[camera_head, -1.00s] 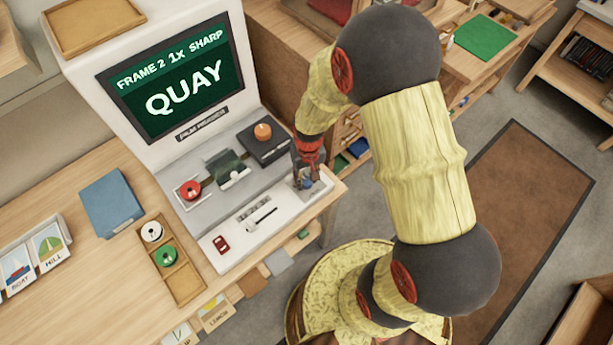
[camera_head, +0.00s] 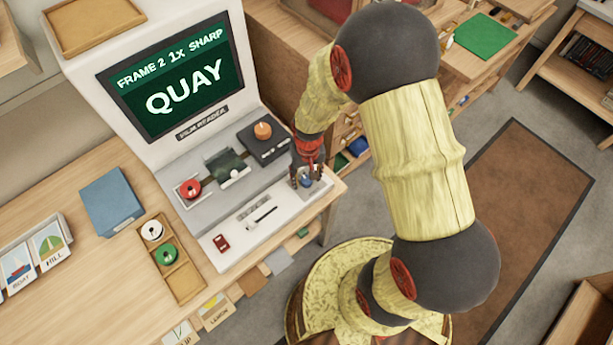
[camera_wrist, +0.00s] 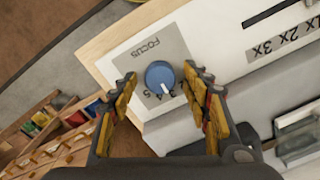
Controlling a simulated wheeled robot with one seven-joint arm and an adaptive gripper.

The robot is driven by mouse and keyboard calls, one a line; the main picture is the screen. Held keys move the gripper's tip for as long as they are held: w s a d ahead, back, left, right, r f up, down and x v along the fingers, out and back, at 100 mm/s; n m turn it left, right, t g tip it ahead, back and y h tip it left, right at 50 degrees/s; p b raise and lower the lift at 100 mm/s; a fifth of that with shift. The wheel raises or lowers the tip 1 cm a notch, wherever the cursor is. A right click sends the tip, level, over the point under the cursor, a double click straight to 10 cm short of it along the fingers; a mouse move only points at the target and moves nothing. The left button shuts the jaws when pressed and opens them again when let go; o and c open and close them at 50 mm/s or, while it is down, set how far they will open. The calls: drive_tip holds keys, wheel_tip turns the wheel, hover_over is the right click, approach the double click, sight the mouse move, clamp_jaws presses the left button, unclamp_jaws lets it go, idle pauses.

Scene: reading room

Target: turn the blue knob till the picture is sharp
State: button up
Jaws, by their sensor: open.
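The blue knob (camera_wrist: 160,77) sits on a grey plate marked FOCUS (camera_wrist: 150,55) in the wrist view, its white pointer toward the numbers. In the head view the knob (camera_head: 305,181) shows small at the right end of the film reader's front. My gripper (camera_wrist: 163,88) is open, with one finger on each side of the knob and a gap visible on both sides. In the head view my gripper (camera_head: 307,176) is over the knob. The screen (camera_head: 178,77) reads "FRAME 2 1x SHARP" and "QUAY" in crisp letters.
The film reader carries a red reel (camera_head: 190,189), an orange knob (camera_head: 263,131), a slider (camera_head: 262,214) and a red switch (camera_head: 221,243). A wooden tray (camera_head: 185,283) with white and green reels and a blue box (camera_head: 111,202) stand to the left.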

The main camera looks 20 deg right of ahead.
sight(307, 179)
drive_tip(key=shift+r, duration=0.1)
wheel_tip(307, 179, up, 12)
idle(0.6)
drive_tip(key=shift+d, duration=0.1)
idle(0.3)
drive_tip(key=s+r+t, duration=0.2)
drive_tip(key=s+r, duration=0.2)
drive_tip(key=r, duration=0.4)
drive_tip(key=s+r+n+t, duration=0.1)
drive_tip(key=s+r, duration=0.4)
drive_tip(key=r, duration=0.3)
drive_tip(key=s+r+t, duration=0.2)
drive_tip(key=s+r, duration=0.3)
drive_tip(key=r, duration=0.4)
drive_tip(key=shift+n+t, duration=0.3)
drive_tip(key=shift+n, duration=0.1)
idle(0.3)
